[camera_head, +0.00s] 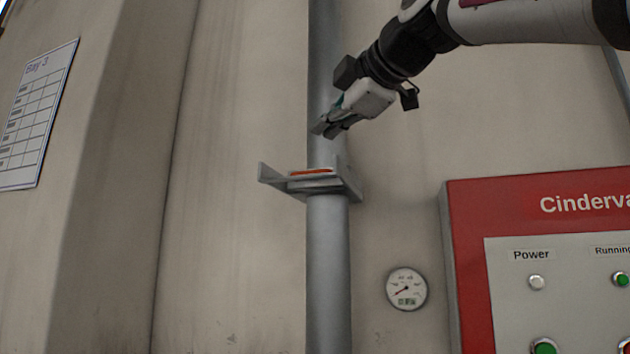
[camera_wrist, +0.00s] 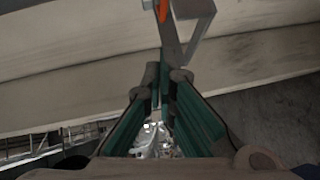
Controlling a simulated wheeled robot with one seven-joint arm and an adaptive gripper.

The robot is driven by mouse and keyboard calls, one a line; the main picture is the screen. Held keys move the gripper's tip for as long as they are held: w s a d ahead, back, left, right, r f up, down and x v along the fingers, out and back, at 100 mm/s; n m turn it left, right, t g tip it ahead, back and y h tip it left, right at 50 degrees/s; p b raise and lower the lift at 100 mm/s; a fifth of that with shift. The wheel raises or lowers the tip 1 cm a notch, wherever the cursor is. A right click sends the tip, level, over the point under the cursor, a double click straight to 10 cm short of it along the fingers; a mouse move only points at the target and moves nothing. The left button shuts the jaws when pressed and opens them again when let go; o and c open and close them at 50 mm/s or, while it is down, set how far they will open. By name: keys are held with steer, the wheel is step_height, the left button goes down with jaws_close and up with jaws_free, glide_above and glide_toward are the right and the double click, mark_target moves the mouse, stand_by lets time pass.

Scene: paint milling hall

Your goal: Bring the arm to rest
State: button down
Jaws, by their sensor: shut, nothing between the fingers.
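My gripper (camera_head: 324,130) hangs from the arm at the upper middle of the head view, pointing down and to the left. It is a little above a small metal bracket (camera_head: 270,176) fixed on the grey vertical pipe, and appears apart from it. An orange-red strip (camera_head: 311,171) lies on the bracket. In the wrist view my fingers (camera_wrist: 165,75) come together at the tips with nothing between them. The bracket (camera_wrist: 192,10) and the orange strip (camera_wrist: 163,8) show beyond the tips at the top edge.
The grey pipe (camera_head: 327,270) runs up the wall behind the gripper. A round gauge (camera_head: 406,289) is on the wall to its right. A red control panel (camera_head: 465,260) with buttons and lamps stands at the right. A sheet marked Bay 3 (camera_head: 36,118) hangs at the left.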

steer(key=s+d+f+m+g+h, duration=0.1)
steer(key=s+d+f+m+g, duration=0.2)
steer(key=f, duration=0.6)
steer(key=s+d+f+m+h, duration=0.2)
steer(key=d+f+m, duration=0.15)
steer(key=f, duration=0.45)
steer(key=s+d+f+m+g+h, duration=0.1)
steer(key=s+d+f+m+g, duration=0.1)
steer(key=f+m, duration=0.5)
steer(key=s+d+f+m+g+h, duration=0.1)
steer(key=s+d+f+m+g, duration=0.1)
steer(key=s+f, duration=0.4)
steer(key=s+d+f+m+g+h, duration=0.1)
steer(key=s+f, duration=0.5)
steer(key=f, duration=0.8)
steer(key=s+d+f+m+g+h, duration=0.1)
steer(key=s+f+m, duration=0.4)
steer(key=f, duration=0.5)
steer(key=s+d+g, duration=0.1)
steer(key=d, duration=0.1)
steer(key=shift+s+d+f+g, duration=0.3)
steer(key=shift+s+d+f, duration=0.05)
steer(key=shift+s+d, duration=0.05)
